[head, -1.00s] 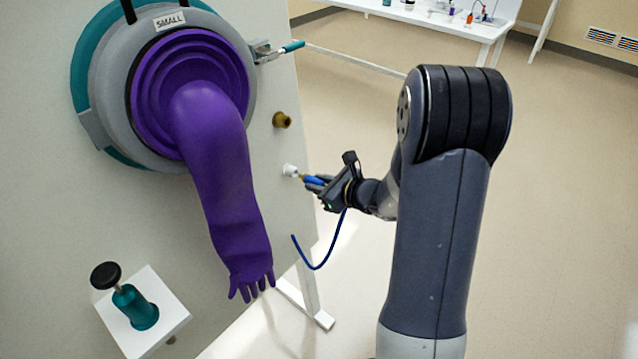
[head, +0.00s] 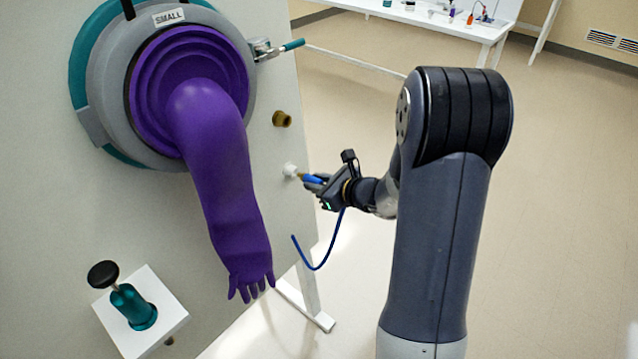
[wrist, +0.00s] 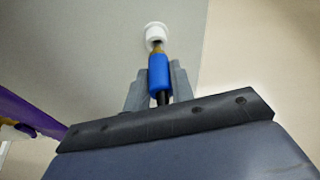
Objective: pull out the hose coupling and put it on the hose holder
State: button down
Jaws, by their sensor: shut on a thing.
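The hose coupling (wrist: 158,72) is a blue sleeve with a brass tip, and it also shows in the head view (head: 312,180). My gripper (wrist: 158,88) is shut on the blue sleeve, one finger on each side; in the head view it is at the panel's right edge (head: 315,183). The brass tip points at the white round socket (wrist: 156,33) on the panel and meets its mouth in the picture; how deep it sits I cannot tell. A brass-coloured round fitting (head: 282,119) sticks out above the socket; I cannot tell whether it is the hose holder.
A blue hose (head: 318,267) hangs in a loop below my gripper. A purple glove (head: 215,170) hangs from the port ring (head: 100,80) to the left. A clamp with a teal handle (head: 290,45) juts out above. The floor to the right is open.

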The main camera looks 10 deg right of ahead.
jog(key=shift+w+a+f+b, duration=0.15)
jog(key=shift+w+a+b, duration=0.5)
jog(key=shift+w, duration=0.4)
jog(key=c, duration=1.1)
grip_release()
jog(key=shift+a, duration=0.15)
jog(key=shift+c, duration=0.2)
jog(key=v, duration=1)
jog(key=shift+s+d, duration=0.25)
jog(key=shift+s, duration=0.05)
jog(key=shift+w, duration=0.1)
jog(key=x, duration=1)
jog(key=shift+w+a, duration=0.2)
jog(key=shift+a, duration=0.05)
jog(key=shift+s+d, duration=0.2)
jog(key=shift+s, duration=0.05)
